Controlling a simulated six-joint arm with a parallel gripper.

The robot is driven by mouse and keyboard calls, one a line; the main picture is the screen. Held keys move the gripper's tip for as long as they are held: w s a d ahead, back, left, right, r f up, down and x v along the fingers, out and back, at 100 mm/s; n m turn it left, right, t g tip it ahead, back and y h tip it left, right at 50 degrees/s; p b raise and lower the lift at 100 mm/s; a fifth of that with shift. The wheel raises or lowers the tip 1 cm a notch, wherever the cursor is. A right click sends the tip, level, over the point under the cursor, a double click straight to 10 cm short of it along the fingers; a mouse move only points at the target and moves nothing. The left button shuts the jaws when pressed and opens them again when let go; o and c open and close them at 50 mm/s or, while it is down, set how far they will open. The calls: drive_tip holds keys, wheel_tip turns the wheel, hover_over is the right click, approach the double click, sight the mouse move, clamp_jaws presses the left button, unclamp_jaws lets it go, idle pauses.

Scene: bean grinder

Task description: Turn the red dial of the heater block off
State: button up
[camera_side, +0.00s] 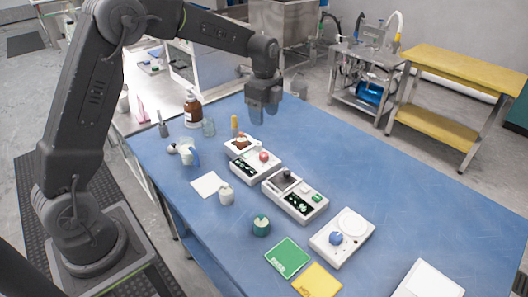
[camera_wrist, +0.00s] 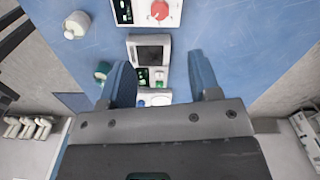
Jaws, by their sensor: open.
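The heater block (camera_side: 246,172) is a white box with a dark display panel, standing on the blue table among other white devices. Its red dial (camera_side: 264,156) sits on top, to the right of the display. In the wrist view the red dial (camera_wrist: 159,10) shows at the top edge, with part of the heater block (camera_wrist: 143,18) around it. My gripper (camera_side: 263,118) is above the table, behind the heater block in the side view, and apart from the dial. In the wrist view my gripper (camera_wrist: 162,72) has its two fingers spread, with nothing held between them.
A white device with a dark square top and green button (camera_side: 317,198) stands close to the heater block. A white device with a blue knob (camera_side: 336,238) is nearer the front. A brown bottle (camera_side: 193,108), small jars and colored cards lie around. The table's right side is mostly clear.

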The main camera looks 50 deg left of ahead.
sight(264, 154)
wheel_tip(264, 154, down, 14)
drive_tip(key=shift+r, duration=0.2)
idle(0.4)
drive_tip(key=c, duration=0.9)
